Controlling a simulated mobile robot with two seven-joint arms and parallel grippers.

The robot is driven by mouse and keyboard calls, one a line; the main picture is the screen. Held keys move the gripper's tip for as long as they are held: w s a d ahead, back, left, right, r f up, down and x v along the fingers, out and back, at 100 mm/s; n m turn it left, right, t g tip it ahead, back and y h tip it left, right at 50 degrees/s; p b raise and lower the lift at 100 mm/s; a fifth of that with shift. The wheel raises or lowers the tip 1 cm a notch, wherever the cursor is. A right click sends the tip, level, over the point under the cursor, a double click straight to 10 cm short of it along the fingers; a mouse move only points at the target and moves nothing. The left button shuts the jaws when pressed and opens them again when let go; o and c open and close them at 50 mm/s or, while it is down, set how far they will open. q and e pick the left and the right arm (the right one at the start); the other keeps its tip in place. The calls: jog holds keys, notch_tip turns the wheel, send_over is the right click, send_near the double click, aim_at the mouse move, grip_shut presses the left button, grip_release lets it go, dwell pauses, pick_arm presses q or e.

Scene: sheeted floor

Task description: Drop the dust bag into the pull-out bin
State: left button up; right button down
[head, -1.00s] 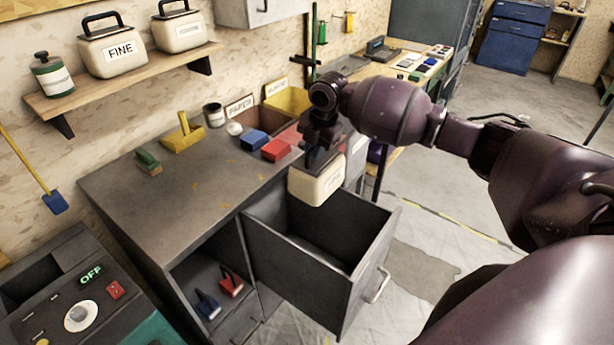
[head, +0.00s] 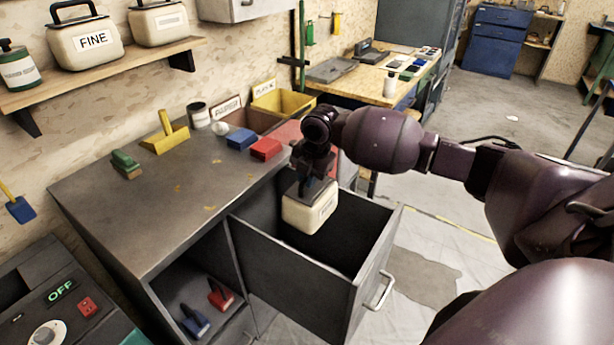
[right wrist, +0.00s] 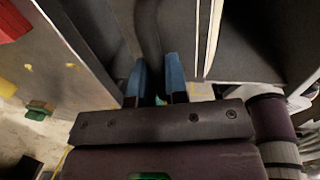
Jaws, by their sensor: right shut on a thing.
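The dust bag (head: 310,207) is a cream block-shaped bag with a dark top and a label on its front. My right gripper (head: 308,182) is shut on its top and holds it upright at the mouth of the pull-out bin (head: 290,262). The bin is a dark grey open-topped drawer, pulled out from the workbench, with a metal handle on its front. In the right wrist view the blue fingertips (right wrist: 158,82) close around a dark strip, likely the bag's handle. The bin's floor is in deep shadow. My left gripper is not in view.
The grey bench top (head: 150,210) carries a red block (head: 266,149), a blue block (head: 241,139) and a green brush (head: 126,162). A yellow container (head: 285,100) stands at its back. Two similar bags, one marked FINE (head: 88,42), stand on the wall shelf.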

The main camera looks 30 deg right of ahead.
aim_at(308, 192)
notch_tip(308, 192, down, 4)
jog(key=shift+r+b, duration=0.2)
jog(key=shift+b, duration=0.75)
jog(key=shift+f+b, duration=0.45)
jog(key=shift+f, duration=0.2)
jog(key=shift+r, duration=0.15)
jog(key=c, duration=1.1)
grip_release()
jog(key=shift+o, duration=0.2)
jog(key=r, duration=0.3)
jog(key=s+r+p, duration=0.1)
jog(key=r, duration=0.2)
jog(key=r+p, duration=0.1)
jog(key=r, duration=0.2)
jog(key=shift+s+d+r, duration=0.15)
jog(key=shift+s+d, duration=0.15)
jog(key=shift+d, duration=0.05)
jog(key=shift+s+r, duration=0.1)
jog(key=shift+r, duration=0.5)
